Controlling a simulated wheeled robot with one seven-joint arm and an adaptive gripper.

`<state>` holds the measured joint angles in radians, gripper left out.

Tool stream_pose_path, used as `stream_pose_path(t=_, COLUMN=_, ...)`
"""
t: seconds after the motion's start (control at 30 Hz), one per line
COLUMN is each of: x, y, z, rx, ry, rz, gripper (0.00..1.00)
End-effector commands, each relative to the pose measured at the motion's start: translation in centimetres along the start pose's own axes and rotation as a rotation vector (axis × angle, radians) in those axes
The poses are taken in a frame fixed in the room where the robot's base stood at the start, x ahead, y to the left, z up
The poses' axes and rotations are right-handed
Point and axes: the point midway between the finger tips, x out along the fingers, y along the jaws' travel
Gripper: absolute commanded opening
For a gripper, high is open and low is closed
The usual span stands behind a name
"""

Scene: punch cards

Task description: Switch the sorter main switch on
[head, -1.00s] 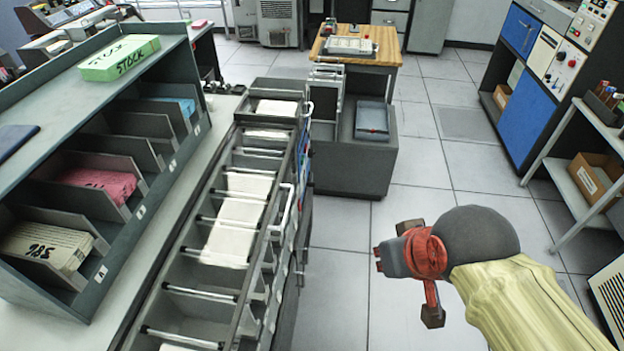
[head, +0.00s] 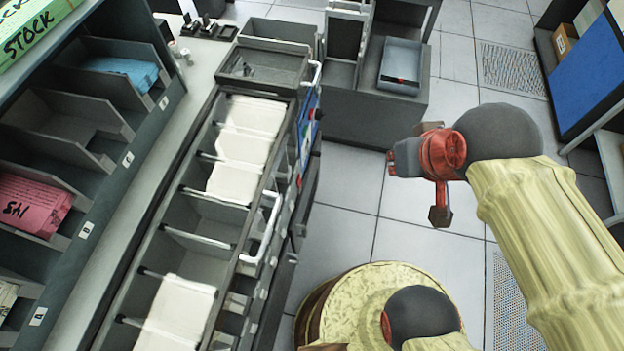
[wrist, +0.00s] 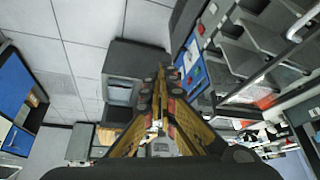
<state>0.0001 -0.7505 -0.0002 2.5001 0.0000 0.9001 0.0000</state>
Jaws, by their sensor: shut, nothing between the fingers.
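The sorter (head: 235,215) is the long grey machine with a row of card pockets, left of my arm in the head view. A blue panel (head: 308,130) with small coloured parts is on its right side, seen very obliquely. The panel also shows in the wrist view (wrist: 189,62), with a red spot on it. I cannot make out the main switch or its position. My gripper (wrist: 159,85) is shut and empty in the wrist view, its fingers overlapping the view near the panel. In the head view my arm's end hangs over the floor, right of the sorter and apart from it.
Stock shelves with pink cards (head: 35,205) and blue cards (head: 120,72) stand at the left. A dark grey cabinet (head: 375,120) stands beyond the sorter's far end. A blue-panelled machine (head: 600,75) is at the far right. Floor between is clear.

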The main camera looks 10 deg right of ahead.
Motion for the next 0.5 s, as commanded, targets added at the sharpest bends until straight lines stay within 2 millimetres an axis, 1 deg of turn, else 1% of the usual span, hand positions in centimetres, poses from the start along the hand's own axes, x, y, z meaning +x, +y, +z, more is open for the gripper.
stream_pose_path(t=0.17, x=0.1, y=-0.1, z=-0.1, rx=0.006, ry=-0.006, rz=-0.005, gripper=0.00)
stream_pose_path(t=0.27, x=1.0, y=-0.7, z=-0.4, rx=0.045, ry=-0.038, rz=-0.031, gripper=0.00)
stream_pose_path(t=0.37, x=2.9, y=-2.0, z=-1.0, rx=0.132, ry=-0.104, rz=-0.086, gripper=0.00)
stream_pose_path(t=0.47, x=5.6, y=-3.6, z=-1.9, rx=0.272, ry=-0.194, rz=-0.158, gripper=0.00)
stream_pose_path(t=0.5, x=6.9, y=-4.3, z=-2.4, rx=0.339, ry=-0.233, rz=-0.186, gripper=0.00)
